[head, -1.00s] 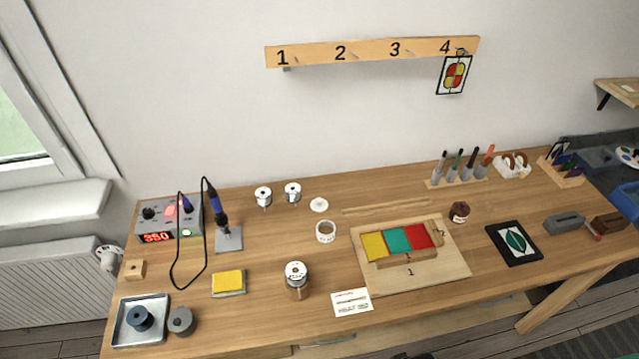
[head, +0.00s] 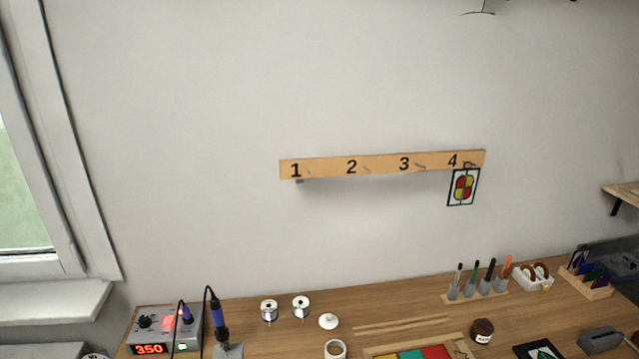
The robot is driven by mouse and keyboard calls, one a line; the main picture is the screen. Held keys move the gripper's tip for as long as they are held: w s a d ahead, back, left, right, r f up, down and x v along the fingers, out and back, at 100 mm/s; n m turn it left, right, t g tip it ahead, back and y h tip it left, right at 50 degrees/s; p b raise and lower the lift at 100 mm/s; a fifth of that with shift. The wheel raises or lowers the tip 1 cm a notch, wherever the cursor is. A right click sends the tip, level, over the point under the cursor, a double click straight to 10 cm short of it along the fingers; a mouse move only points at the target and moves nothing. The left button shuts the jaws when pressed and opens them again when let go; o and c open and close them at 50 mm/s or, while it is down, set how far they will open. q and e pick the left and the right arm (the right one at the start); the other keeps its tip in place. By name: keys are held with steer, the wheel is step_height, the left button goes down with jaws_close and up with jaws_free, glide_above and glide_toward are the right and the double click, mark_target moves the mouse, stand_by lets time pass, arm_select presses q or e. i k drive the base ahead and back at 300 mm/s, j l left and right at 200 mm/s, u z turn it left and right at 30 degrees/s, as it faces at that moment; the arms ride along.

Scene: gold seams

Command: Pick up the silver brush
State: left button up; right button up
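I cannot make out a silver brush for certain. A wooden rack (head: 478,296) at the back right of the bench holds several upright slim tools with grey lower parts. Their upper parts are grey, green (head: 474,272), black (head: 489,270) and orange (head: 505,268). They are too small to tell whether one is a brush. Neither of my grippers is in view.
The wooden bench (head: 250,333) is cut off by the lower edge. A soldering station (head: 165,330) reading 350 stands left, with two spools (head: 269,311) (head: 300,307) to its right. A numbered peg rail (head: 385,164) with a small panel (head: 463,187) is on the wall.

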mark_target(461, 266)
steer(key=l+u, duration=0.25)
steer(key=l, duration=1.3)
steer(key=i, duration=0.05)
